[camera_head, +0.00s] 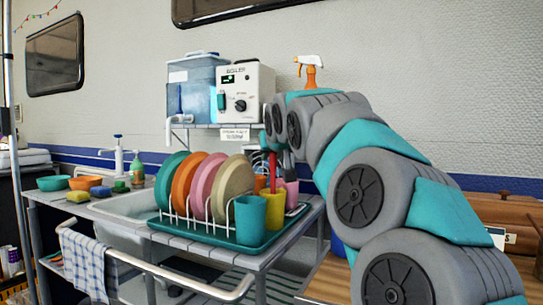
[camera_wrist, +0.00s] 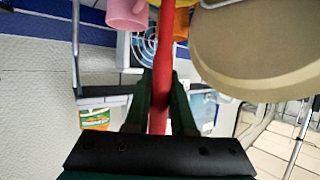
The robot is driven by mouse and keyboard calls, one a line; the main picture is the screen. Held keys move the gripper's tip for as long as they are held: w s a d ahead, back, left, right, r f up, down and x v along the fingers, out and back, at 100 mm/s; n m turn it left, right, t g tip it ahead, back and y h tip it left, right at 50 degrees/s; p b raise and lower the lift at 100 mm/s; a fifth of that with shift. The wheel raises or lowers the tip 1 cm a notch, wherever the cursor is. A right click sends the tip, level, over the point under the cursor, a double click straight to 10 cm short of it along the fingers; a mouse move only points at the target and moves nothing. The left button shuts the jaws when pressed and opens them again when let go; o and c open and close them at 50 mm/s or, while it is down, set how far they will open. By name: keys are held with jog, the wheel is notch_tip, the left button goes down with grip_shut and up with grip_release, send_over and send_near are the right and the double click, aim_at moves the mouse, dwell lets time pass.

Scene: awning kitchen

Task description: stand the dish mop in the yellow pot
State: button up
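The dish mop shows as a red handle (camera_wrist: 168,45) running between my gripper's dark green fingers (camera_wrist: 164,88) in the wrist view. The fingers are closed in on the handle from both sides. In the head view the upright red handle (camera_head: 272,172) hangs below the end of my arm, directly above the yellow pot (camera_head: 273,210). Its lower end meets the pot's rim in the picture; whether it is inside or behind the rim I cannot tell. The mop's head is not clearly visible. My gripper is mostly hidden by my arm in the head view.
A teal cup (camera_head: 250,219) stands left of the pot, with a pink cup (camera_head: 291,192) to its right. Plates, the nearest tan (camera_head: 233,184), stand upright in the rack on a teal tray (camera_head: 205,236). A boiler (camera_head: 246,92) sits on the shelf behind.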

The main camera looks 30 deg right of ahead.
jog(key=o, duration=0.5)
jog(key=v, duration=0.7)
jog(key=shift+s+a+r, duration=0.1)
jog(key=shift+s, duration=0.25)
dwell(0.6)
